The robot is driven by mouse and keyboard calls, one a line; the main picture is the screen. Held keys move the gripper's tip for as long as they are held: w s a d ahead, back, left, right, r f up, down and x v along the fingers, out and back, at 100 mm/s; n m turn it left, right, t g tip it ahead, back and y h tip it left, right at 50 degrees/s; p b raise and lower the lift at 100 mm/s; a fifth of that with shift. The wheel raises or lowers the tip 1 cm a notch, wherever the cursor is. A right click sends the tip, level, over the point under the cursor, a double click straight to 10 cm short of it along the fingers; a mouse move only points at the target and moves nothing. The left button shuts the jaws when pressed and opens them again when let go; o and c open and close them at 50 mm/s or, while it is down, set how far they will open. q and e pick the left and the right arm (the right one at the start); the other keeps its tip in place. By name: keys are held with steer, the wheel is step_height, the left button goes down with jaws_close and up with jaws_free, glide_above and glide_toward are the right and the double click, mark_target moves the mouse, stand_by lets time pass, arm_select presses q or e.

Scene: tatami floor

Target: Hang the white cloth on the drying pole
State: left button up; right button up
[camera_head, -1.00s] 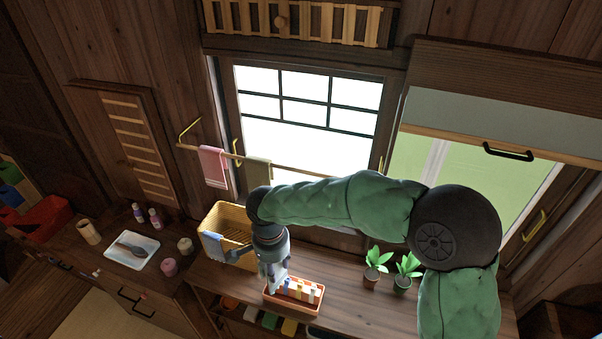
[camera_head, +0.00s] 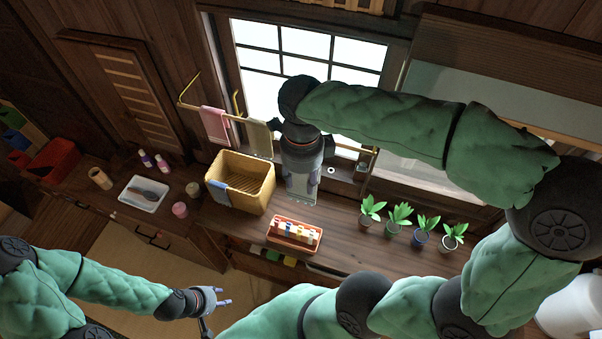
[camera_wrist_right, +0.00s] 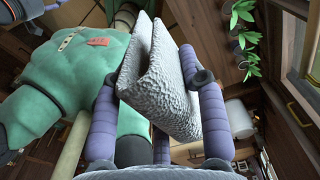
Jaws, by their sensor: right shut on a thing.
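The white cloth (camera_wrist_right: 160,85) is folded and pinched between the purple fingers of my right gripper (camera_wrist_right: 160,110) in the right wrist view. In the head view, my right gripper (camera_head: 302,186) points down in front of the window, with the pale cloth (camera_head: 301,194) partly showing between its fingers. The drying pole (camera_head: 240,118) runs across the window front on yellow brackets; my right arm hides part of it. A pink towel (camera_head: 216,126) and an olive towel (camera_head: 258,140) hang at its left. My left gripper (camera_head: 224,297) is low at left, empty, fingers apart.
A yellow basket (camera_head: 262,196) with a blue cloth (camera_head: 222,190) over its edge stands left of my right gripper. An orange tray (camera_head: 296,246) of small bottles lies in front. Several potted plants (camera_head: 398,218) stand at right. The counter (camera_head: 345,245) between is clear.

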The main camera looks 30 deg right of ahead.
steer(key=shift+w+d, duration=4.85)
steer(key=shift+d, duration=1.2)
step_height(320, 180, down, 8)
steer(key=b, duration=0.5)
steer(key=o, duration=1.2)
steer(key=shift+c, duration=0.2)
steer(key=shift+r, duration=0.1)
